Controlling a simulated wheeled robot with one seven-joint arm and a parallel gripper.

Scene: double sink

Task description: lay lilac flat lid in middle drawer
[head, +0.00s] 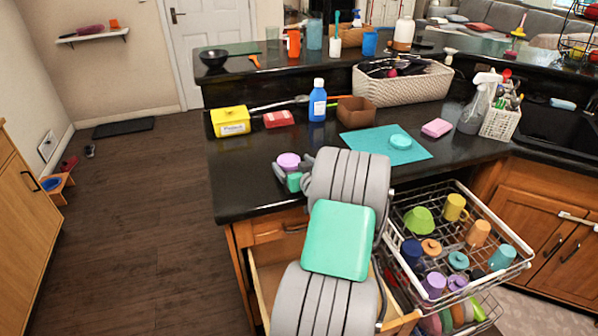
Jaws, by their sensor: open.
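The lilac flat lid (288,160) lies near the left front part of the black counter. My gripper (293,167) is open, with its fingers around or just above the lid. I cannot tell whether they touch it. An open wooden drawer (262,283) stands out below a closed top drawer (270,229), so it looks like the middle drawer. My arm hides most of its inside.
A pulled-out dish rack (497,213) with cups and lids stands right of my arm. A teal mat (411,154) with a turquoise lid (400,142), a blue bottle (318,103) and a yellow box (231,121) are on the counter.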

